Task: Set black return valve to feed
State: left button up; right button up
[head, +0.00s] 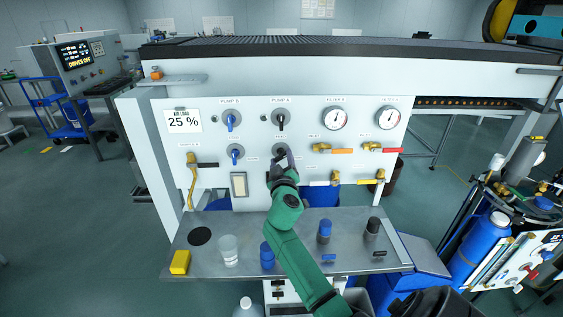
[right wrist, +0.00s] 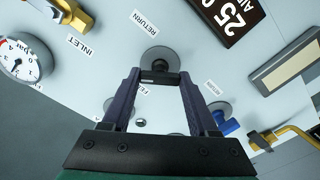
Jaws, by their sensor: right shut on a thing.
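The black return valve (right wrist: 158,58) is a dark knob on a round grey plate on the white panel, in the middle of the right wrist view. In the head view the valve (head: 280,149) is in the lower valve row, mostly covered by my right gripper (head: 281,163). In the right wrist view my right gripper (right wrist: 160,80) has its two dark fingers closed on the valve's handle. A RETURN label shows above the valve and a partly hidden FEED label beside the left finger. Which label the handle points at I cannot tell. My left gripper is not in view.
A blue-handled valve (head: 235,153) sits left of the black one, with another blue valve (head: 231,120) and black valve (head: 281,121) above. Gauges (head: 335,118) and yellow taps (head: 321,148) are to the right. The shelf (head: 205,262) below holds bottles and a yellow block (head: 180,262).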

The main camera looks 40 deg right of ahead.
jog(key=n, duration=0.5)
jog(key=shift+n, duration=0.3)
jog(key=n+p, duration=0.1)
jog(key=n, duration=0.4)
jog(key=shift+f, duration=0.1)
jog(key=o, duration=1.4)
